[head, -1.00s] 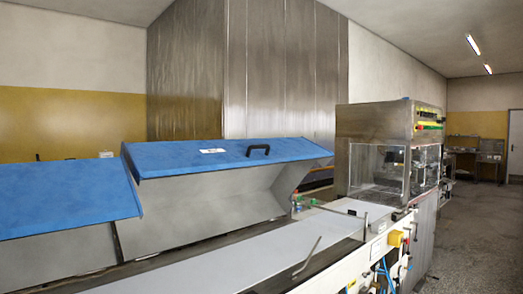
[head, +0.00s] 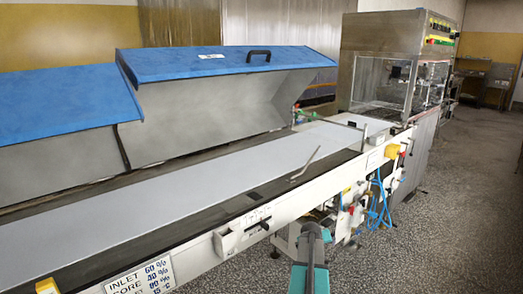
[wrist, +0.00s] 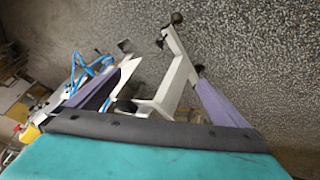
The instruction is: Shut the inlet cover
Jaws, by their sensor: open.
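A blue cover with a black handle and a small white label (head: 225,62) stands raised over the white conveyor belt (head: 170,193) in the head view, its grey inner side showing. I cannot read the label, so I cannot tell whether this is the inlet cover. A second blue cover (head: 65,103) is to its left, also raised, cut off by the picture edge. My gripper (wrist: 158,78) shows in the wrist view, its two purple fingers apart with nothing held between them. It points at the floor and the white machine frame, away from the covers.
A bent metal rod (head: 305,165) stands up at the belt's near edge. A sign with settings (head: 142,277) hangs on the white side rail. A clear-walled machine housing (head: 385,80) stands at the belt's far end. Speckled floor (head: 440,240) lies open at the right.

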